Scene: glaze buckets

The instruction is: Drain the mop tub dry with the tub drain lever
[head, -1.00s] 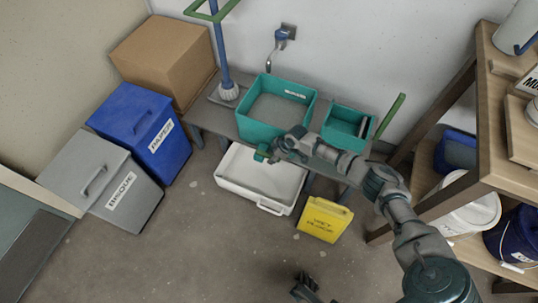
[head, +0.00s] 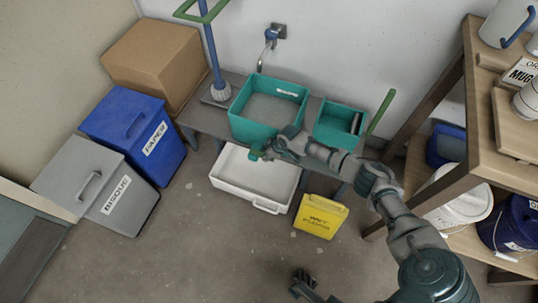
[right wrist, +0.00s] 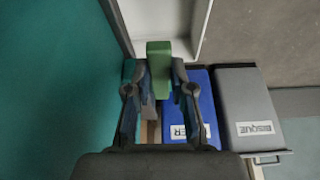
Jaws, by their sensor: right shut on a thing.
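The teal mop tub (head: 243,130) stands on a grey bench, with greyish water or a grey floor visible inside. The green drain lever (head: 255,154) sticks out low on the tub's front. My right gripper (head: 266,148) reaches it from the right and is shut on it. In the right wrist view the green lever (right wrist: 159,68) lies between the fingers of the gripper (right wrist: 160,80), beside the teal tub wall (right wrist: 50,80). A white basin (head: 240,183) sits on the floor below the lever. My left gripper (head: 303,285) shows small at the bottom; its jaws are unclear.
A smaller teal bucket (head: 338,125) with a green handle stands right of the tub. A yellow wet-floor sign (head: 320,216), blue paper bin (head: 125,125), grey bisque bin (head: 100,190) and wooden shelf (head: 428,90) surround the open floor. A tap (head: 272,35) is above.

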